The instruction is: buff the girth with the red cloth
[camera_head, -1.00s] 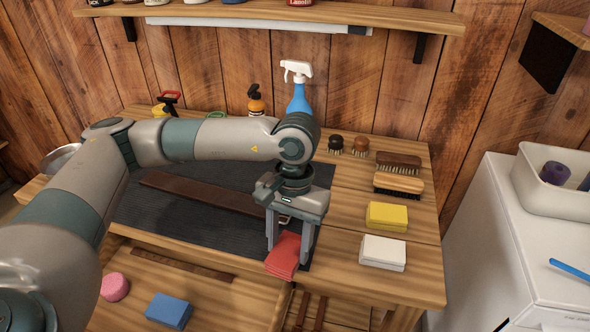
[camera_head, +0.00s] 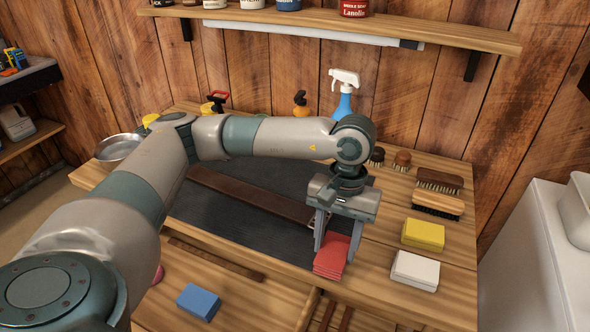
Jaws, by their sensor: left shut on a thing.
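My left gripper (camera_head: 335,240) points down at the right front part of the dark mat and is shut on the red cloth (camera_head: 331,258). The folded cloth hangs between and below its fingers, near the table's front edge. The girth looks to be the long brown leather strap (camera_head: 250,193) lying across the dark ribbed mat (camera_head: 225,234). Its right end passes behind my gripper, so I cannot tell whether the cloth touches it. My right gripper is not in view.
A yellow block (camera_head: 423,234), a white block (camera_head: 414,270) and brushes (camera_head: 438,192) stand right of the mat. A blue spray bottle (camera_head: 343,100) stands behind. A blue block (camera_head: 198,302) lies in front, lower down. A metal bowl (camera_head: 119,149) is at the left.

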